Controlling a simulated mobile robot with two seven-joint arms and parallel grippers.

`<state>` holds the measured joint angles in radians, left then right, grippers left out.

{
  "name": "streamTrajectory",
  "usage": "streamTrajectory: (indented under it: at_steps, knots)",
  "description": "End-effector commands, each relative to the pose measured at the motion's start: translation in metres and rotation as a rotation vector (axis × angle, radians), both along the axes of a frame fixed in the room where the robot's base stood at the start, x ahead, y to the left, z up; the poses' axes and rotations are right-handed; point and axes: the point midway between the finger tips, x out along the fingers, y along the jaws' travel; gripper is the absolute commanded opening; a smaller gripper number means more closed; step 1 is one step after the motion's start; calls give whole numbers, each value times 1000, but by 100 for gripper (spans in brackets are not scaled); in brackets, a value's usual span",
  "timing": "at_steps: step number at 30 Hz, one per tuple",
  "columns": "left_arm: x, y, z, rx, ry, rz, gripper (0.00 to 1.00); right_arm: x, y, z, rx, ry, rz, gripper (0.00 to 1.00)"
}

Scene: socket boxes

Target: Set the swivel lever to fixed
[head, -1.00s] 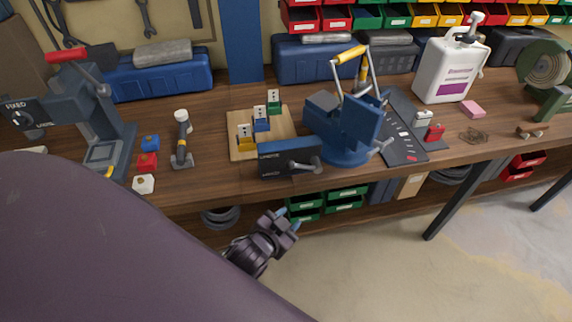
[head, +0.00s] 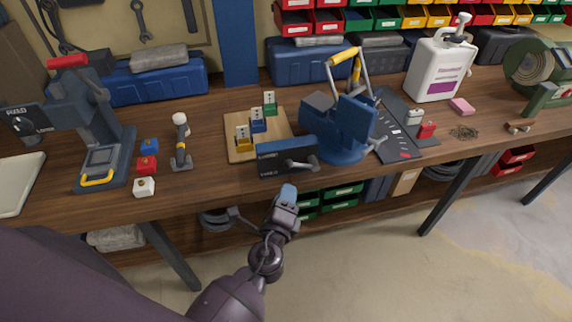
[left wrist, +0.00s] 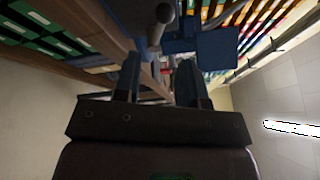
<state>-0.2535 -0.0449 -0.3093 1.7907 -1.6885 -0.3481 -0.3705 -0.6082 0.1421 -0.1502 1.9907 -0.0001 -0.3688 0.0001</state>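The swivel lever (head: 306,163) is a grey handle on the front of a dark panel box (head: 270,165) at the front edge of the workbench, below the blue vise (head: 350,130). The lettering on the box is too small to read. My left gripper (head: 287,190) is just below and in front of the box, apart from the lever. In the left wrist view the fingers (left wrist: 158,78) stand apart with nothing between them. A grey round-ended handle (left wrist: 162,14), seemingly the lever, shows ahead of them. My right gripper is in neither view.
A wooden board (head: 240,155) with yellow, blue and green blocks is left of the vise. A dark press (head: 75,125) stands farther left. A dark scale plate (head: 395,135) lies right of the vise. Green bins (head: 340,190) sit beneath the bench. Floor in front is clear.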

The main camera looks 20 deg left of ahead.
Motion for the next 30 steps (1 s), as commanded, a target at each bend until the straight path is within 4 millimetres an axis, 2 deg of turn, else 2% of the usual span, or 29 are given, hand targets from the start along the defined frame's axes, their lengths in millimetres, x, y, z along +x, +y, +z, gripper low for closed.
streamTrajectory:
  at_steps: [2,8,21,30]
  knots:
    - [0,0,2,57,-3,-1,38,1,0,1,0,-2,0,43]
    - [11,1,2,73,-1,-2,38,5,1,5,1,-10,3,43]
    - [78,10,3,69,-1,-2,38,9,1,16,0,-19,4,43]
    - [104,14,2,68,1,-2,38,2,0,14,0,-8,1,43]
